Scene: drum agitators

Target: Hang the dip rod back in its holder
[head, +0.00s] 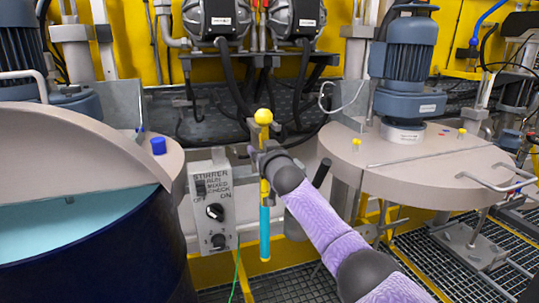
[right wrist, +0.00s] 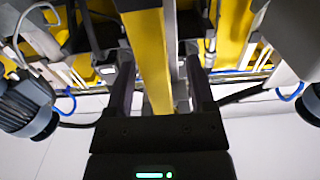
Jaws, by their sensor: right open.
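The dip rod (head: 265,232) stands upright in the middle of the head view, with a yellow ball on top, a yellow shaft and a cyan lower part ending in a yellow tip. My right gripper (head: 261,155) is at its upper part, just below the ball. In the right wrist view the yellow shaft (right wrist: 152,60) runs between the two spread fingers of the right gripper (right wrist: 160,75). The gripper is open around the rod. I cannot tell a holder apart behind the gripper, nor whether the rod hangs in one. My left gripper is not in view.
A grey stirrer switch box (head: 213,207) stands just left of the rod. An open dark blue drum (head: 90,255) with liquid is at the left. A closed lid (head: 425,165) with a blue motor (head: 405,65) is at the right. Pumps and hoses stand behind.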

